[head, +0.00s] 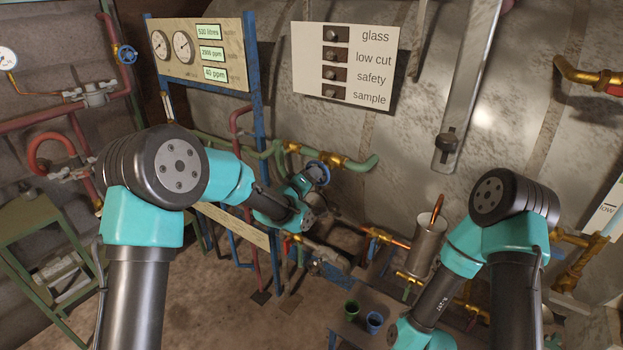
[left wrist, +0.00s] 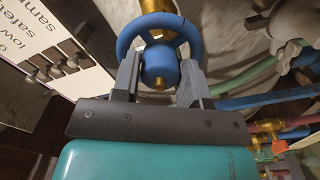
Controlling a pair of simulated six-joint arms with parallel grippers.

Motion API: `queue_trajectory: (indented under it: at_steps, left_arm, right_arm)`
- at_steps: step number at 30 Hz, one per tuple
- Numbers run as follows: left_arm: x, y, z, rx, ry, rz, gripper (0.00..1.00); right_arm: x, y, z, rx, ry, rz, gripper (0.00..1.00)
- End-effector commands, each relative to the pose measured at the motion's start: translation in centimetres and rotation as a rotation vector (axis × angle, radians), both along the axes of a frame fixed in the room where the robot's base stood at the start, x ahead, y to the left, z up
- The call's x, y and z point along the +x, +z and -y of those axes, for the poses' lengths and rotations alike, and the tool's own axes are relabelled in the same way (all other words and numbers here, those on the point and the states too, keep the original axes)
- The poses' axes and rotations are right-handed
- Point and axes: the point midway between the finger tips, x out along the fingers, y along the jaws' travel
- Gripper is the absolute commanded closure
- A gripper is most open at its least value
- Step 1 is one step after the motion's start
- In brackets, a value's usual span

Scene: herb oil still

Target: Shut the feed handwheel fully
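A blue handwheel (head: 318,172) sits on the pipework near the middle of the head view, in front of the big grey vessel. My left gripper (head: 308,190) is at this wheel. In the left wrist view, the blue wheel (left wrist: 161,17) has a brass stem behind it and a blue hub at its middle. My right gripper is out of sight; only the right arm shows.
Another blue handwheel (head: 127,53) is on red pipes at the upper left. A gauge panel (head: 200,50) and a label board (head: 346,62) hang at the back. A metal can (head: 428,245) and green and blue cups (head: 374,320) stand near my right arm. Pipes crowd the left gripper.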

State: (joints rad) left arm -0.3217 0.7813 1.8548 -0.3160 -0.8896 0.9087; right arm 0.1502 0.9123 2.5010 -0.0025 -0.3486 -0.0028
Motion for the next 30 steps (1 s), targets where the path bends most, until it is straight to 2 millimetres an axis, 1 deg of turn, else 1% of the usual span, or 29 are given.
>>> queue_trajectory:
  at_steps: [1, 8, 20, 26, 30]
  left_arm:
    - [0.0, 0.0, -0.01, 0.0, 0.0, 0.0, 0.64]
    - [0.0, 0.0, -0.01, 0.0, 0.0, 0.0, 0.86]
    - [-0.01, 0.01, -0.02, 0.04, 0.0, 0.028, 0.87]
    - [-0.01, 0.01, -0.02, 0.122, 0.0, 0.083, 0.87]
    - [-0.01, 0.01, -0.01, 0.207, 0.0, 0.142, 0.87]
  right_arm:
    - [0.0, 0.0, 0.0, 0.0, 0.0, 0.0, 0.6]
    - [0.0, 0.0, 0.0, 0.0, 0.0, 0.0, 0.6]
    - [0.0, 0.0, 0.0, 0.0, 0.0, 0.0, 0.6]
    - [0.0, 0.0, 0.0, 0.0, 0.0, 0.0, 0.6]
    - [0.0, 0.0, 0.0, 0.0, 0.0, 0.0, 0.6]
